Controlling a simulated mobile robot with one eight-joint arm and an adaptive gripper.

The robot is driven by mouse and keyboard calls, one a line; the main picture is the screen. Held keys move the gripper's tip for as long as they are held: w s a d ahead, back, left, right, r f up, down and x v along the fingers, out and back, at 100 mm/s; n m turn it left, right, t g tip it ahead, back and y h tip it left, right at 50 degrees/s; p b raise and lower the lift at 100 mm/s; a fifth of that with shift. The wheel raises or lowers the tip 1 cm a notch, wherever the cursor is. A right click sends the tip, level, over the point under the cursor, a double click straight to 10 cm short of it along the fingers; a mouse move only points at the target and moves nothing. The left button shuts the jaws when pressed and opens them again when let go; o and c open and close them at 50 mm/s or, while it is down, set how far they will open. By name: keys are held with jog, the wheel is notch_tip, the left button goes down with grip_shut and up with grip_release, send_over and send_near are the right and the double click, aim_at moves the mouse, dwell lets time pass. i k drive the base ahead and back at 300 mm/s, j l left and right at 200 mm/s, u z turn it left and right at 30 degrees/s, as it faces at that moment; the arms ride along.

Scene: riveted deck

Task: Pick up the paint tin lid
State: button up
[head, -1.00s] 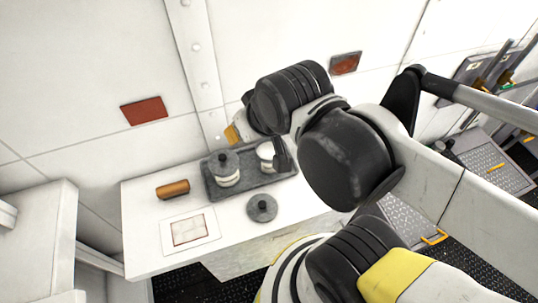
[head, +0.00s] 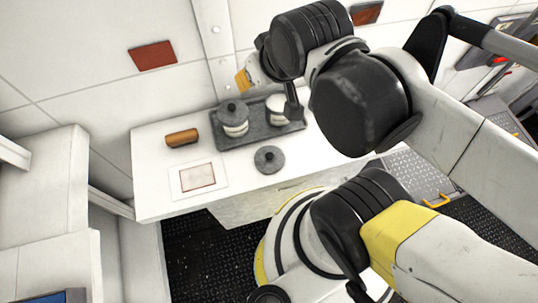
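A round dark grey lid with a small knob (head: 270,159) lies flat on the white tabletop, in front of a dark grey tray (head: 237,142). On the tray stands a white tin (head: 236,128) capped by a similar dark lid (head: 232,110). A second white tin (head: 276,108) stands on the tray's right part, partly hidden by my gripper. My gripper (head: 293,110) points down over the tray's right part, beside that tin. It is behind and right of the loose lid, apart from it. Its fingers are too small and covered to tell open from shut.
An orange-brown cylinder (head: 182,138) lies left of the tray on the white table (head: 155,196). A framed flat panel (head: 197,178) lies in front of it. A white cabinet (head: 45,180) stands at the left. The tabletop around the loose lid is clear.

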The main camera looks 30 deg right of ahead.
aim_at(269, 159)
jog(key=k+u, duration=0.2)
jog(key=u, duration=0.2)
jog(key=k+u, duration=0.2)
jog(key=u, duration=0.2)
jog(key=k+u, duration=0.2)
jog(key=u, duration=0.2)
